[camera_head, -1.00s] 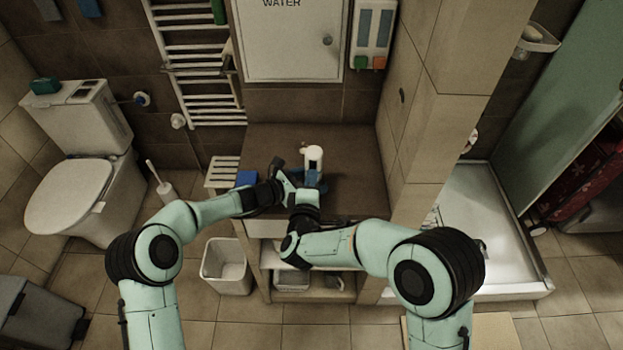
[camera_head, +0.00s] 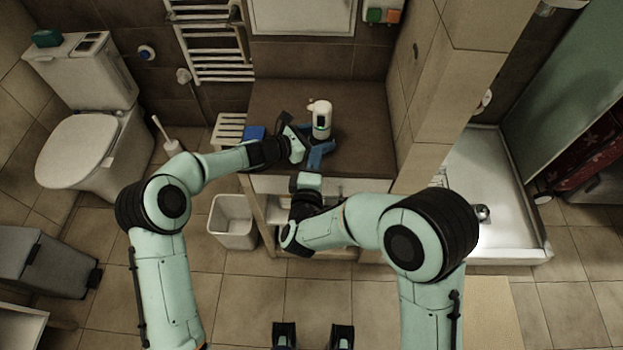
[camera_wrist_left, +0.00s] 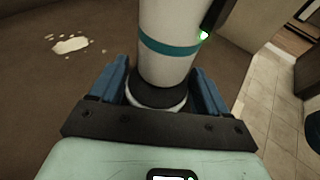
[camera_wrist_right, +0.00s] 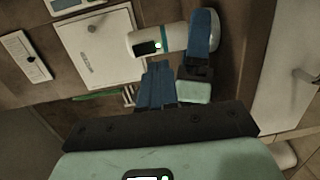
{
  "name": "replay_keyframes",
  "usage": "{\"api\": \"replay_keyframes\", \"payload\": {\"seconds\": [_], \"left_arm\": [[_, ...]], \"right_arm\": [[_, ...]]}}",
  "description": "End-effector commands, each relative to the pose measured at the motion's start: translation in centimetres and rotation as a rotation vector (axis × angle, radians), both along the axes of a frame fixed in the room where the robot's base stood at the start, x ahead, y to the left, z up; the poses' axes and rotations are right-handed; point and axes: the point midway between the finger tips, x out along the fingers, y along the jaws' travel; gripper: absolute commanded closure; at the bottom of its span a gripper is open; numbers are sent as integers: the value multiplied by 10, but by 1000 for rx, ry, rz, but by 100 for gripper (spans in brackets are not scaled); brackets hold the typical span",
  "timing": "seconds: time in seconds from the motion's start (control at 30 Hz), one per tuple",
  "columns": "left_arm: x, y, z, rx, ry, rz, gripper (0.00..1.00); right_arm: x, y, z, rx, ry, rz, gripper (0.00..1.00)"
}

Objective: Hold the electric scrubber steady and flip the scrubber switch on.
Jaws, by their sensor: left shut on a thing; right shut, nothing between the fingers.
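My right gripper (camera_head: 320,150) is shut and empty, just in front of the scrubber. In the right wrist view its closed fingers (camera_wrist_right: 157,68) are near but apart from the scrubber (camera_wrist_right: 160,40), whose dark panel shows a small bright light.
The brown counter (camera_head: 358,105) is mostly clear around the scrubber. A blue block (camera_head: 254,133) lies at its left edge. A tiled wall column (camera_head: 455,95) bounds it on the right. A white bin (camera_head: 231,222) stands on the floor at front left.

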Motion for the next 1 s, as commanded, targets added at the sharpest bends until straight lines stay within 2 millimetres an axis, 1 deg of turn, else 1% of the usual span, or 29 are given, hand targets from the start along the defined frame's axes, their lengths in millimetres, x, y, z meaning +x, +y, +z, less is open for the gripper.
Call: {"api": "replay_keyframes", "payload": {"seconds": [0.03, 0.1, 0.2, 0.33, 0.5, 0.87, 0.9, 0.93, 0.97, 1.0], "left_arm": [[-1, 0, -1, 0, 3, 0, 41], [-1, 0, -1, 0, 3, 0, 41], [-1, 0, -2, 0, 3, 0, 41], [-1, 0, -2, 1, 4, 0, 41], [-1, 0, -2, 1, 4, 0, 41], [-1, 0, -2, 2, 5, 0, 41], [-1, 0, -2, 2, 5, 0, 14], [-1, 0, -2, 2, 5, 0, 4], [-1, 0, -2, 2, 5, 0, 0], [-1, 0, -2, 1, 4, 1, 0]], "right_arm": [[-13, 3, -2, -3, 2, 4, 100], [-28, 4, -3, -2, 0, 4, 100], [-46, 6, -6, -2, 1, 3, 100], [-62, 7, -8, 0, 0, 1, 100], [-71, 7, -9, 0, -1, 0, 100], [-72, 7, -9, 0, -1, -1, 100], [-72, 7, -9, 0, -1, -1, 100], [-71, 7, -9, 0, -1, -1, 100], [-71, 7, -9, 0, -1, -1, 100], [-71, 7, -9, 0, -1, -1, 100]]}}
